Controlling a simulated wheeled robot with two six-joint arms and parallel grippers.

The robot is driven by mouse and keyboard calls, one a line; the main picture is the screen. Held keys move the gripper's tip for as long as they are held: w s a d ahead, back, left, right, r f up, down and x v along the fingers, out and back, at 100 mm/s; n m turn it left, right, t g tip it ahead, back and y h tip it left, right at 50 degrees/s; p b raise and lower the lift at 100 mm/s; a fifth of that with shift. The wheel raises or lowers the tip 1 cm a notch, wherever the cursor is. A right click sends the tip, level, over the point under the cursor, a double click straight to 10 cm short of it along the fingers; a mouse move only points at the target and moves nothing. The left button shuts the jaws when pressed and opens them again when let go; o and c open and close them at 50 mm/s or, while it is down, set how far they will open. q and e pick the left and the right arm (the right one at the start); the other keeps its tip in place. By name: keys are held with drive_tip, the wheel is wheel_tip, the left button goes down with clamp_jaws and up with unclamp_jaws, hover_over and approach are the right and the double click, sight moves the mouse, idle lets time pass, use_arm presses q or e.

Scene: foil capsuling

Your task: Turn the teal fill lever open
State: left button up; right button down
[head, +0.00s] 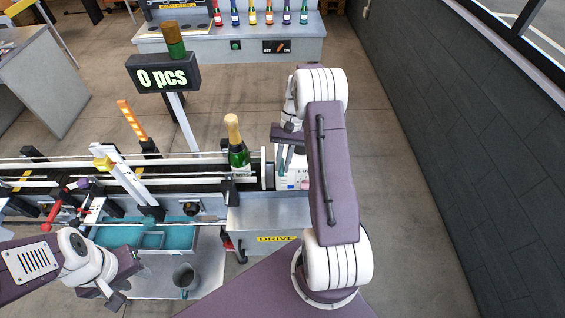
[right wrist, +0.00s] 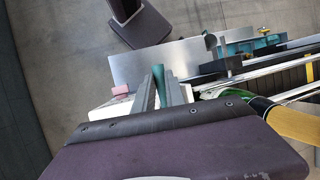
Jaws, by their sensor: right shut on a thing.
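The right wrist view shows a teal bar (right wrist: 159,84), which looks like the fill lever, between the two grey fingers of my right gripper (right wrist: 160,95). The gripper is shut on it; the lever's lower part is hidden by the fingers. In the head view my right gripper (head: 284,156) is over a white box (head: 293,178) at the conveyor's right end, and my arm covers part of it.
A green bottle with a gold top (head: 236,145) stands upright on the conveyor, left of my right gripper. A teal tray (head: 180,237) lies in front of the conveyor. Open floor lies to the right, before a dark wall (head: 480,140).

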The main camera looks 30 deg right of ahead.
drive_tip(key=c, duration=1.4)
unclamp_jaws()
drive_tip(key=shift+w+d+r, duration=0.1)
drive_tip(key=b+v, duration=0.2)
drive_tip(key=v, duration=0.7)
drive_tip(key=shift+b, duration=0.3)
